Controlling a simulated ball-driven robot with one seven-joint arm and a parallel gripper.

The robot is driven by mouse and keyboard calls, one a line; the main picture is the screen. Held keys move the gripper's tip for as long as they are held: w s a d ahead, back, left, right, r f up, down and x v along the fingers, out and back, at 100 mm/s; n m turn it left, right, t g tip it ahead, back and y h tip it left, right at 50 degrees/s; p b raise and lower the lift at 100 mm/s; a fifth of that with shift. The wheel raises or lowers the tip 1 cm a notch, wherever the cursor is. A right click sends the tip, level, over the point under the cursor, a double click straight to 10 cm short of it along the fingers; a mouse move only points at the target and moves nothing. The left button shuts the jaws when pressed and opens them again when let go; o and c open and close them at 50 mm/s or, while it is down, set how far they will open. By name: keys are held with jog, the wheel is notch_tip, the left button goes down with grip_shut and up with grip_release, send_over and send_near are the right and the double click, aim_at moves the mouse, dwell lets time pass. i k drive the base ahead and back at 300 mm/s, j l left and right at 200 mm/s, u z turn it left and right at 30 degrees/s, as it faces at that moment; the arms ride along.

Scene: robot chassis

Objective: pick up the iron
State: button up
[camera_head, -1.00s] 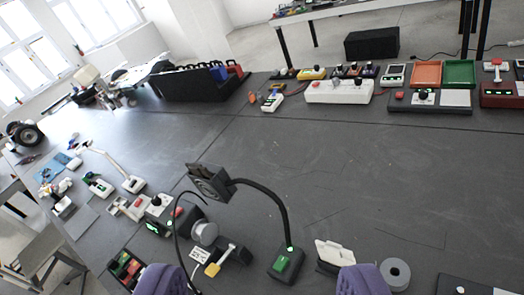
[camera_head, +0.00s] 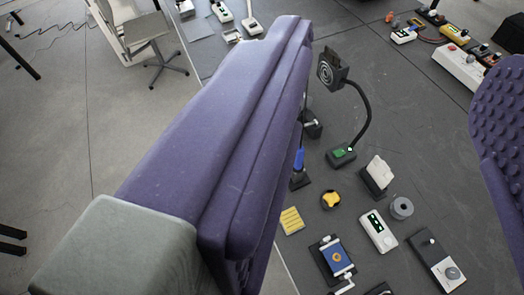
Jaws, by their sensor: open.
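A slim upright tool with a blue handle (camera_head: 298,160), which looks like the iron, stands in a small black holder (camera_head: 300,180) right beside the left purple finger in the picture. Its lower end is in the holder, and the finger's edge may hide part of it. My gripper (camera_head: 395,55) is open and empty, with its two ribbed purple fingers wide apart, one large across the left and middle, the other at the right edge. The iron is near the inner edge of the left finger; I cannot tell whether they touch.
A gooseneck fan with a green-topped base (camera_head: 342,155) stands just right of the iron. A yellow knob (camera_head: 330,199), a yellow pad (camera_head: 291,220), a white meter (camera_head: 378,232) and a grey tape roll (camera_head: 401,207) lie nearby.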

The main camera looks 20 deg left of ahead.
aim_at(298, 167)
jog(key=u, duration=0.1)
jog(key=k+l+z, duration=0.15)
jog(key=k, duration=0.3)
jog(key=k+l+z, duration=0.1)
jog(key=k, duration=0.3)
jog(key=u, duration=0.3)
jog(key=i+j+z, duration=0.1)
jog(key=z, duration=0.7)
jog(key=i+j+z, duration=0.15)
jog(key=j+z, duration=0.15)
jog(key=j, duration=0.15)
jog(key=i+j+z, duration=0.1)
jog(key=j+z, duration=0.2)
jog(key=j, duration=0.15)
jog(key=j+z, duration=0.25)
jog(key=j, duration=0.2)
jog(key=i+j, duration=0.1)
jog(key=j, duration=0.35)
jog(key=i+j, duration=0.1)
jog(key=j, duration=0.35)
jog(key=i+j+z, duration=0.1)
jog(key=j, duration=0.35)
jog(key=i+j, duration=0.15)
jog(key=j, duration=0.3)
